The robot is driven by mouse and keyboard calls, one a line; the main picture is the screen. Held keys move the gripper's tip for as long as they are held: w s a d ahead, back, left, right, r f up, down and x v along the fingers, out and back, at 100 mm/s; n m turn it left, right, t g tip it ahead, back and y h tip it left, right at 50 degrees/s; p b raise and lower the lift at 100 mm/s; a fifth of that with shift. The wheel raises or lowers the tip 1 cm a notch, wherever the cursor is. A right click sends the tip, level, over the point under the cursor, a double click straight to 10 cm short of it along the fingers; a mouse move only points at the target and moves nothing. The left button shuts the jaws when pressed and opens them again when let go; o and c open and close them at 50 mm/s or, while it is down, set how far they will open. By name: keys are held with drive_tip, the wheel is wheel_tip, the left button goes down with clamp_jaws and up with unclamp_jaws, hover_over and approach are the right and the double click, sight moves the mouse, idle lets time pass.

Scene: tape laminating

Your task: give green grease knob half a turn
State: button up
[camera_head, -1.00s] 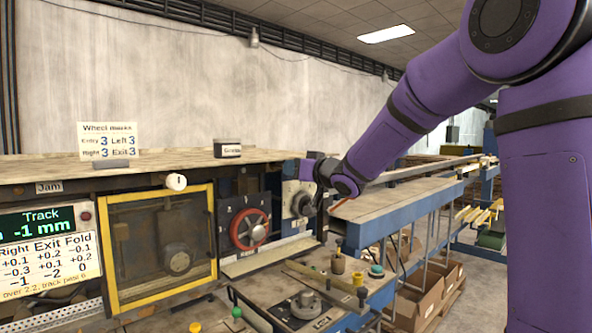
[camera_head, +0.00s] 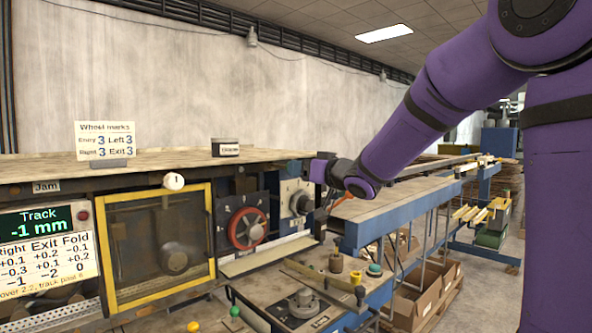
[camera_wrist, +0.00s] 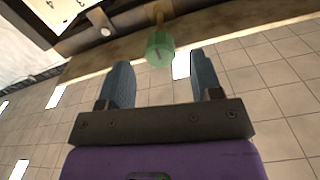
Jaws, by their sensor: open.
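A green knob (camera_wrist: 159,49) on a short stem shows in the wrist view, just beyond my fingertips and roughly between them. My gripper (camera_wrist: 162,75) is open, its two blue-grey fingers apart with nothing between them. In the head view my gripper (camera_head: 320,208) is at the right end of the machine, beside a dark round knob (camera_head: 301,203) on a pale panel. My wrist hides much of that spot, and I cannot make out the green knob there.
A red handwheel (camera_head: 248,229) and a yellow-framed window (camera_head: 160,248) are to the left. Below are a bench with a grey clamp (camera_head: 304,303), small coloured knobs, and a green ball (camera_head: 235,311). A dark tin (camera_head: 226,148) stands on the machine top.

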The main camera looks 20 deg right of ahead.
drive_tip(key=v, duration=0.6)
drive_tip(key=shift+s+d, duration=0.15)
drive_tip(key=shift+s, duration=0.25)
drive_tip(key=s+a+f+g+h, duration=0.1)
drive_tip(key=s+f+g+h, duration=0.1)
drive_tip(key=s, duration=0.8)
drive_tip(key=s+a+f+m+g+h, duration=0.1)
drive_tip(key=s+f+g, duration=0.4)
drive_tip(key=s, duration=0.5)
drive_tip(key=s+a+f+m+g+h, duration=0.1)
drive_tip(key=s+a+f+g+h, duration=0.2)
drive_tip(key=s, duration=0.7)
drive_tip(key=shift+s+f+g, duration=0.4)
drive_tip(key=shift+f+g, duration=0.05)
drive_tip(key=shift+g, duration=0.45)
